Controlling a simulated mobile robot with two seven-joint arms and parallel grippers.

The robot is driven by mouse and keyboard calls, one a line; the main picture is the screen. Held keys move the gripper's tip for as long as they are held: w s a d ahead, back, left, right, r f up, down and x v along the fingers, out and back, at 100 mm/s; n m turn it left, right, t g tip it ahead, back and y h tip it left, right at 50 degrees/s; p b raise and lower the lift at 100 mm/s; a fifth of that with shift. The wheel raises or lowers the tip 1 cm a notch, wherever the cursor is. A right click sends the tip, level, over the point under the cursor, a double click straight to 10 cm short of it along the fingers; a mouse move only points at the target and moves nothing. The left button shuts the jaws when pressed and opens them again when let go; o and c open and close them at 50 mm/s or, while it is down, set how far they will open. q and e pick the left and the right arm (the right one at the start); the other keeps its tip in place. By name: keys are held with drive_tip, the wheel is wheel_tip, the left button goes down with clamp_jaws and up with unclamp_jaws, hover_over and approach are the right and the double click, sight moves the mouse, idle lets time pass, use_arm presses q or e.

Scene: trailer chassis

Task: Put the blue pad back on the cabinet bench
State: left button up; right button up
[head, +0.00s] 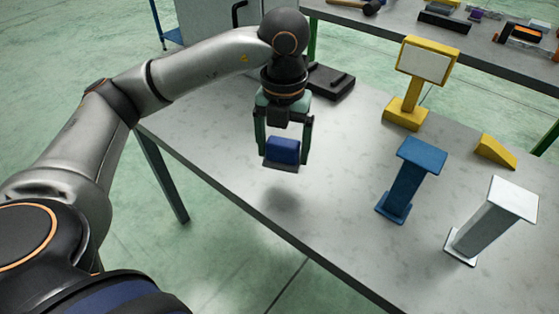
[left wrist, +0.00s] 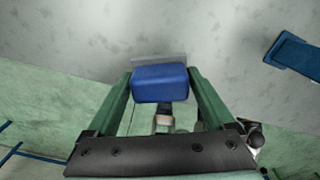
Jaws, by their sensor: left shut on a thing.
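The blue pad (head: 283,150) has a thin grey plate along its lower side. My left gripper (head: 285,158) points down and is shut on the pad, with a finger at each end. It holds the pad above the near grey bench (head: 225,150), clear of its top, with a soft shadow below. In the left wrist view the blue pad (left wrist: 160,84) sits between the green fingers, its grey plate (left wrist: 160,61) showing beyond it. I cannot tell which bench is the cabinet bench. My right gripper is not in view.
On the near bench stand a blue pedestal (head: 408,180), a white pedestal (head: 492,222), a yellow stand (head: 408,108), a yellow wedge (head: 494,152) and a dark flat block (head: 331,82). A second bench (head: 400,36) with several tools is behind. The near bench's front middle is clear.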

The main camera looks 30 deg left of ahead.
sight(280, 174)
use_arm(q)
drive_tip(key=shift+w+a+f, duration=0.25)
drive_tip(key=shift+a+f, duration=0.05)
drive_tip(key=shift+f, duration=0.15)
drive_tip(key=shift+w+a+f, duration=0.25)
drive_tip(key=shift+a+f, duration=0.05)
drive_tip(key=shift+f, duration=0.15)
drive_tip(key=f, duration=0.3)
drive_tip(key=shift+w+a+f, duration=0.15)
drive_tip(key=shift+a, duration=0.1)
drive_tip(key=shift+f, duration=0.2)
drive_tip(key=shift+f, duration=0.1)
drive_tip(key=shift+f+b, duration=0.15)
drive_tip(key=shift+b, duration=0.2)
drive_tip(key=o, duration=1.3)
drive_tip(key=shift+r, duration=0.2)
wheel_tip(280, 174, up, 12)
drive_tip(key=shift+r+p, duration=0.1)
drive_tip(key=shift+p, duration=0.9)
